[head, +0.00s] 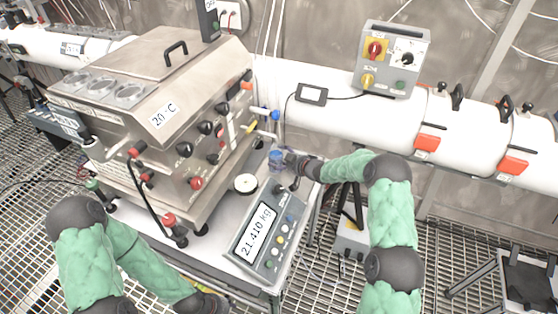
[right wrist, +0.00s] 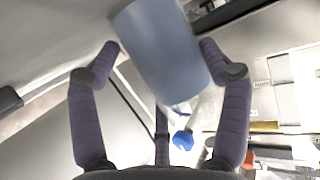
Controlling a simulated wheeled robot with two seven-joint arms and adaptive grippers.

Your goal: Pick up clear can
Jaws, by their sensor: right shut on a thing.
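The clear can (head: 275,160) is a small bluish, see-through cylinder at the back of the white table, beyond the scale. My right gripper (head: 289,161) is at the can's right side in the head view. In the right wrist view the can (right wrist: 160,55) looks large and tilted between the two purple fingers, and the gripper is shut on it. The picture's top edge cuts off part of the can. My left arm is at the lower left of the head view, and its gripper is not shown.
A scale (head: 262,232) reading 21.410 kg stands on the white table (head: 215,258), in front of the can. A steel machine (head: 160,120) with knobs is to the left. A white pipe (head: 325,118) runs behind, with a switch box (head: 390,58) above it.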

